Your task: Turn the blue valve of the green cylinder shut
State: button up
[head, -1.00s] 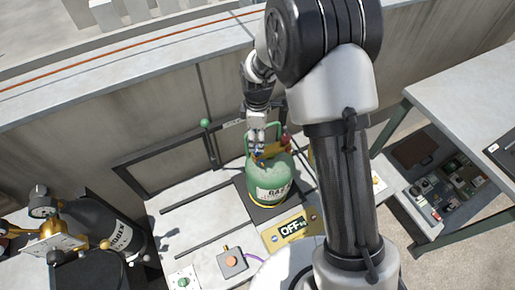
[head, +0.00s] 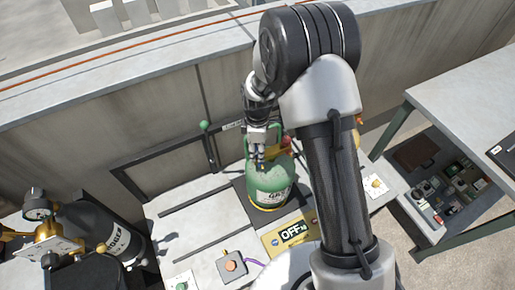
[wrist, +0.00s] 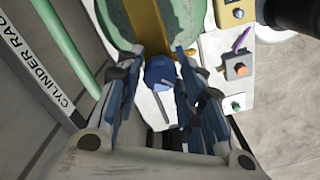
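The green cylinder (head: 270,188) stands upright on a dark plate against the wall, with my gripper (head: 259,153) over its top. In the wrist view the blue valve (wrist: 160,72) sits between the two fingers of my gripper (wrist: 160,52). The fingers are apart, one on each side of the valve, with narrow gaps seeming to show; firm contact cannot be made out. A brass-yellow bar (wrist: 150,24) crosses the cylinder's top beside the valve. In the head view my gripper mostly hides the valve.
A yellow panel reading OFF (head: 291,235) and a grey box with an orange button (head: 231,265) lie in front of the cylinder. A dark cylinder (head: 108,233) with gauge stands left. A green-handled rack bar (head: 207,143) is close by. A table (head: 460,85) stands right.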

jog(key=c, duration=0.6)
jog(key=shift+m, duration=0.3)
jog(key=m, duration=0.6)
jog(key=shift+p, duration=0.35)
jog(key=m, duration=0.6)
jog(key=shift+m, duration=0.4)
jog(key=m, duration=0.7)
jog(key=shift+p, duration=0.4)
jog(key=m, duration=0.6)
jog(key=shift+m, duration=0.3)
